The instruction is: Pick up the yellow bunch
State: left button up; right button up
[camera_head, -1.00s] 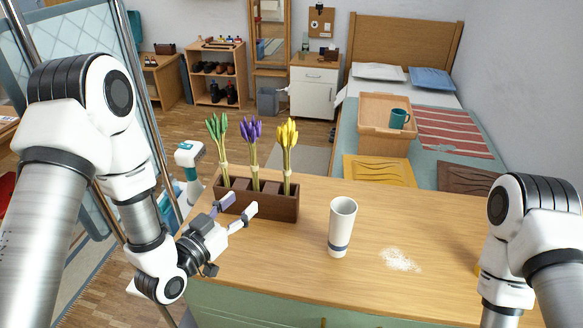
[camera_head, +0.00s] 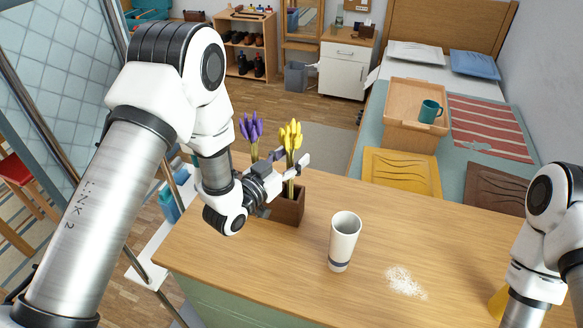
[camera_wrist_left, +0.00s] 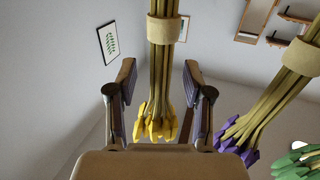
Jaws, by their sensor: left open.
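The yellow bunch (camera_head: 291,134) stands upright in the brown wooden planter (camera_head: 287,211), its stems tied with a pale band. My left gripper (camera_head: 290,163) is open at the stems below the yellow heads. In the left wrist view the yellow bunch (camera_wrist_left: 160,125) appears between the two open fingers (camera_wrist_left: 157,85), apart from both; I cannot tell how deep it sits. The purple bunch (camera_head: 251,128) stands to its left. The green bunch (camera_wrist_left: 297,163) shows only in the wrist view; my left arm hides it in the head view. My right gripper is out of frame.
A tall white cup (camera_head: 343,241) stands on the wooden table right of the planter. White powder (camera_head: 404,282) lies farther right. A yellow object (camera_head: 497,302) is partly hidden by my right arm. The table between planter and cup is clear.

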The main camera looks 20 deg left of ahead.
pick_arm(q)
jog(key=shift+s, duration=0.1)
jog(key=shift+r, duration=0.1)
grip_shut()
jog(key=shift+r, duration=0.1)
